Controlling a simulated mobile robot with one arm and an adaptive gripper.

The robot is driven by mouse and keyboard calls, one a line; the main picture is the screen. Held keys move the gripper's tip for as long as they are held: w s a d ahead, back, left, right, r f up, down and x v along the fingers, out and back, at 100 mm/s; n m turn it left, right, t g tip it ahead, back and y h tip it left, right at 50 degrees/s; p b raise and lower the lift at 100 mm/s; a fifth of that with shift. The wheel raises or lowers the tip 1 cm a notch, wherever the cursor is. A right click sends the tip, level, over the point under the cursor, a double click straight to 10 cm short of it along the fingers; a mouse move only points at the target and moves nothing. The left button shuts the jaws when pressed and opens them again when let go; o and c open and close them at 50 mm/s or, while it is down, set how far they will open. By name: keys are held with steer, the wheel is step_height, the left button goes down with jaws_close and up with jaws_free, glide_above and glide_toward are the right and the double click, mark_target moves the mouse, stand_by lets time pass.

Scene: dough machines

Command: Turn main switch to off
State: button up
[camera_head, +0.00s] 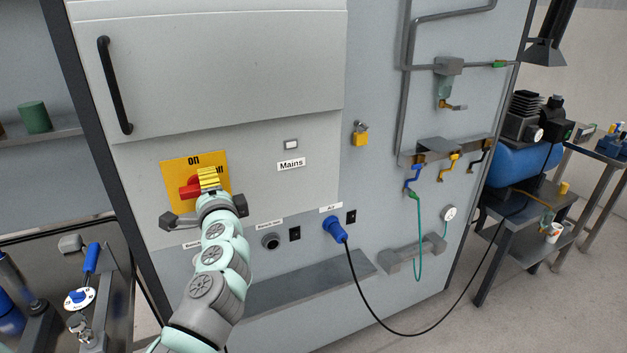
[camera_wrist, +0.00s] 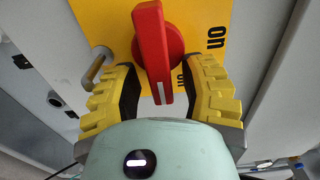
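The main switch is a red rotary handle (camera_wrist: 154,52) on a yellow plate (camera_head: 168,172) marked "on" and "off" on the grey cabinet front. In the wrist view the handle carries a white line and its lower end lies between my two yellow fingers. My gripper (camera_wrist: 160,95) is open around the handle, with a visible gap on both sides. In the head view the red handle (camera_head: 190,188) shows just left of my gripper (camera_head: 209,178), which partly covers the plate and the "off" label.
The cabinet has a black door handle (camera_head: 115,85) at upper left, a "Mains" label (camera_head: 291,164), a yellow padlock (camera_head: 360,138) and a blue plug (camera_head: 335,230) with a black cable. A grey ledge (camera_head: 310,285) runs below. Pipes and valves are at right.

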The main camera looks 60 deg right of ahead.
steer(key=shift+o, duration=0.3)
steer(key=shift+s, duration=0.1)
steer(key=v, duration=1.2)
steer(key=shift+d, duration=0.1)
stand_by(0.5)
